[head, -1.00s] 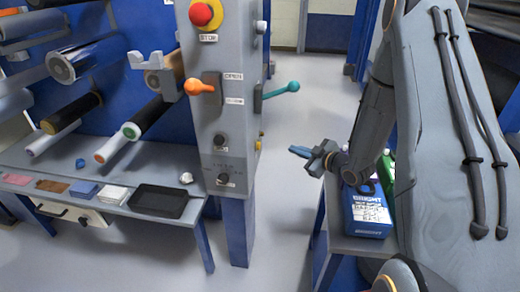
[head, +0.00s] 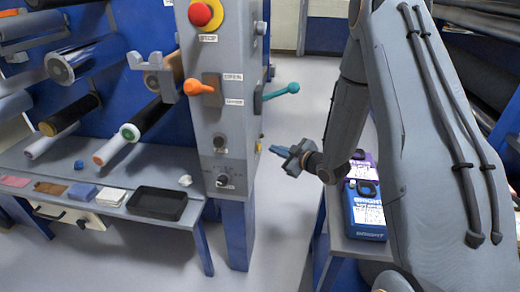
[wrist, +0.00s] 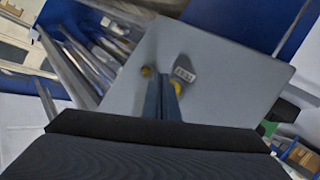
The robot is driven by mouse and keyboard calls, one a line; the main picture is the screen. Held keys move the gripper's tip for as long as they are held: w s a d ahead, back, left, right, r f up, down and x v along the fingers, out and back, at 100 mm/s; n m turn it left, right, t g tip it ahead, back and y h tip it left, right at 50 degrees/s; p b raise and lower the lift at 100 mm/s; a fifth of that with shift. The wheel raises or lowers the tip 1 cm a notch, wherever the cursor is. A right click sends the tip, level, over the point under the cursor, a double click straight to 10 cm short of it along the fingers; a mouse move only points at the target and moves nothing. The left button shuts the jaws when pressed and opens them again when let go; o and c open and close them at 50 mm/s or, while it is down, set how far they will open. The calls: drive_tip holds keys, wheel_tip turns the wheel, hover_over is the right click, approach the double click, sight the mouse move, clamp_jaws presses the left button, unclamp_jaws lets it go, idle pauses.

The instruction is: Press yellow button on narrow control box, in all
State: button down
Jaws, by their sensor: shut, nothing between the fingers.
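The narrow control box (head: 220,120) is a tall grey column in the middle of the head view. Its right side face fills the middle of the wrist view as a tilted grey panel (wrist: 215,70). A yellow button (wrist: 177,87) sits on that panel beside a small white label, partly hidden by my fingers. A second small dark-yellow round part (wrist: 146,72) is just left of the fingers. My gripper (head: 274,149) is shut and empty, pointing left at the side face. In the wrist view its fingertips (wrist: 163,78) overlap the panel between the two yellow parts; contact cannot be told.
The box front carries a red stop button (head: 203,13), an orange lever (head: 198,87) and dark knobs. A teal lever (head: 280,91) sticks out right, above my gripper. Blue and purple containers (head: 368,212) stand on a low table below my arm. Film rollers are at left.

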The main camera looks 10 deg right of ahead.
drive_tip(key=shift+w+a, duration=0.25)
drive_tip(key=shift+a, duration=0.5)
drive_tip(key=shift+a, duration=0.1)
idle(1.5)
drive_tip(key=shift+w+a, duration=0.1)
drive_tip(key=shift+a, duration=0.2)
drive_tip(key=shift+w+a, duration=0.15)
drive_tip(key=shift+a, duration=0.3)
idle(0.7)
idle(0.4)
drive_tip(key=shift+s+d, duration=0.3)
drive_tip(key=shift+d, duration=0.5)
drive_tip(key=shift+s+d+p, duration=0.15)
drive_tip(key=shift+s+d, duration=0.1)
drive_tip(key=shift+d, duration=0.55)
drive_tip(key=shift+s+d+p, duration=0.1)
drive_tip(key=shift+s+d, duration=0.15)
drive_tip(key=shift+d, duration=0.55)
drive_tip(key=shift+s+d+p, duration=0.15)
drive_tip(key=shift+s+d, duration=0.1)
drive_tip(key=shift+d, duration=0.55)
